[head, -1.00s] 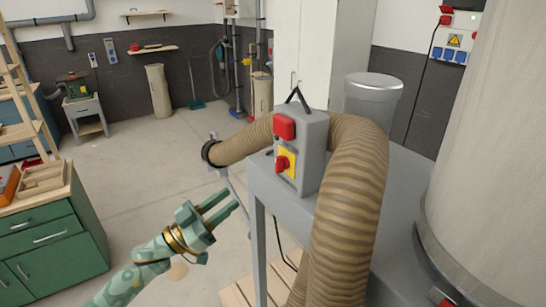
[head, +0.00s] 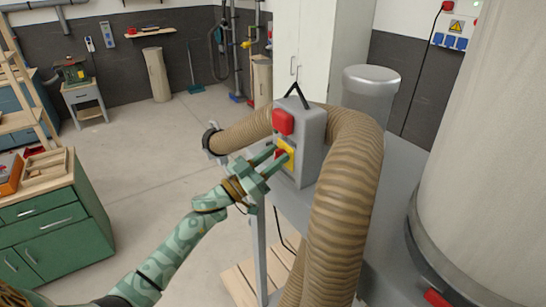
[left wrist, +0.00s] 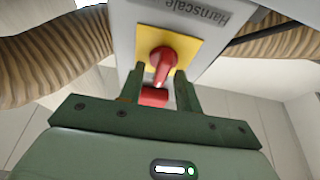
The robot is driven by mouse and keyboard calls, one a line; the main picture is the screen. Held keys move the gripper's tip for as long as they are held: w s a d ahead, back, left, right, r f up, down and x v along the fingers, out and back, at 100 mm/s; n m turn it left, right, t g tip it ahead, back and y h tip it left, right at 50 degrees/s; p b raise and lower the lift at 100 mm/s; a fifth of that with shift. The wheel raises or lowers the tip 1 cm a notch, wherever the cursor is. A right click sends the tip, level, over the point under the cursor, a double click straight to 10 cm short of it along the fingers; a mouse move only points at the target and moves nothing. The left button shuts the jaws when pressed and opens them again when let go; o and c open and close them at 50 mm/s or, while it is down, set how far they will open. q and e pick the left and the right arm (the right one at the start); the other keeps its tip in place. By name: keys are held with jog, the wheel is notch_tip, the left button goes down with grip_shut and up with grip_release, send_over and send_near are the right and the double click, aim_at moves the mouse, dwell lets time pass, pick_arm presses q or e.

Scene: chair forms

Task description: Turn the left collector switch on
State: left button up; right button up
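The collector switch is a red rotary knob on a yellow plate (head: 290,153), on the front of a grey switch box (head: 312,135). A red block (head: 283,121) sits above the plate. My left gripper (head: 278,157) is at the plate with its fingers apart. In the left wrist view the red knob (left wrist: 163,62) lies between the fingertips (left wrist: 158,75), with a white mark on its handle. The fingers do not visibly squeeze it, and contact is unclear. In the head view the fingers partly hide the knob. My right gripper is not in view.
A ribbed brown hose (head: 345,200) curves around the box on both sides. The box stands by a grey collector with a metal drum (head: 370,95). A large pale filter bag (head: 480,150) fills the right. Open floor (head: 150,190) lies left, beside a green cabinet (head: 50,225).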

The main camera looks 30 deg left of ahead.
pick_arm(q)
jog(key=c, duration=0.6)
jog(key=shift+m, duration=0.3)
jog(key=m+g+h+b, duration=0.1)
jog(key=m, duration=0.1)
jog(key=m+h+b, duration=0.1)
jog(key=m, duration=0.1)
jog(key=shift+f+m+g, duration=0.15)
jog(key=shift+m+g, duration=0.25)
jog(key=m+g+h+b, duration=0.1)
jog(key=m, duration=0.2)
jog(key=m+g+b, duration=0.1)
jog(key=m+g, duration=0.1)
jog(key=m, duration=0.2)
jog(key=shift+s+d+h+b, duration=0.1)
jog(key=shift+h+b, duration=0.25)
jog(key=shift+h, duration=0.05)
jog(key=shift+c, duration=0.3)
jog(key=m+g+b, duration=0.1)
jog(key=m+g, duration=0.1)
jog(key=m, duration=0.3)
jog(key=shift+m, duration=0.4)
jog(key=shift+d+f+m+g+y, duration=0.1)
jog(key=shift+m+g+y, duration=0.25)
jog(key=shift+m, duration=0.65)
jog(key=shift+f+m+g+y, duration=0.15)
jog(key=shift+m+g, duration=0.3)
jog(key=shift+m, duration=0.55)
jog(key=shift+r, duration=0.1)
